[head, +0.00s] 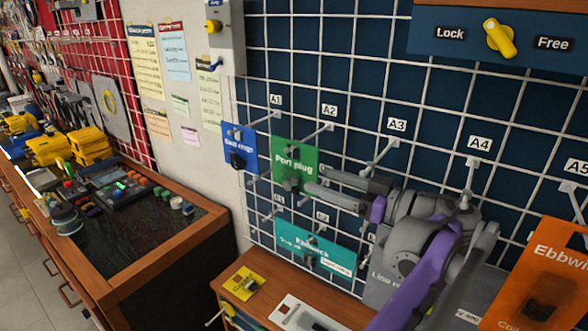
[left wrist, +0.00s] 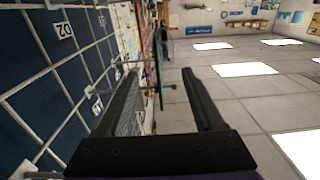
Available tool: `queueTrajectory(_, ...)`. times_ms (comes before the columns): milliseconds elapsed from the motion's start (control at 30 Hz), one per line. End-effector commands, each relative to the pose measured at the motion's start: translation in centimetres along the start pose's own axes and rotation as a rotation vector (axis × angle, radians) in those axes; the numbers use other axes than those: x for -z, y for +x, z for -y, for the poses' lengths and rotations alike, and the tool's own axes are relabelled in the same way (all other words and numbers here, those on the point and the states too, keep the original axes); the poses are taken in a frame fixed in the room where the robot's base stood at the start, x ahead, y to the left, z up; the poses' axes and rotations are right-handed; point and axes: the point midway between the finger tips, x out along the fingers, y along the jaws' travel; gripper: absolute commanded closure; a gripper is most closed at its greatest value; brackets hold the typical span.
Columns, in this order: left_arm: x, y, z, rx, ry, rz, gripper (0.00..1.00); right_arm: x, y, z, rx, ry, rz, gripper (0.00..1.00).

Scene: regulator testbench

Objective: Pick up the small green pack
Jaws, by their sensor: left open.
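The small green pack (head: 296,153), marked "Port plug", hangs on a hook of the wire grid below the A2 label. My left gripper (head: 314,181) is open, with its fingers pointing at the lower right part of the pack. In the left wrist view, the open jaws (left wrist: 160,73) have nothing held between them. A thin green edge (left wrist: 158,77), likely the pack seen side-on, shows beyond and between the fingertips. I cannot tell whether a fingertip touches the pack. My right gripper is in neither view.
A blue pack (head: 239,149) hangs left of the green one. A teal pack (head: 318,247) hangs below, and an orange pack (head: 558,262) hangs at the right. Bare hooks stick out nearby. A yellow pack (head: 243,283) lies on the wooden shelf (head: 262,301) underneath.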

Motion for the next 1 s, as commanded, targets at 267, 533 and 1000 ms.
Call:
queueTrajectory(267, -0.1, 3.4, 0.1, 0.001, 0.002, 0.001, 0.31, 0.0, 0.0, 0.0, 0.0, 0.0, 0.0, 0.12)
queueTrajectory(533, -0.3, 6.9, 0.7, 0.003, 0.003, 0.001, 0.31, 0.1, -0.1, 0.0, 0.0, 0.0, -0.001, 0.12)
queueTrajectory(1000, -0.3, 8.3, 0.6, -0.001, 0.002, 0.002, 0.55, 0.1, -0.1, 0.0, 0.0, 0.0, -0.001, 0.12)
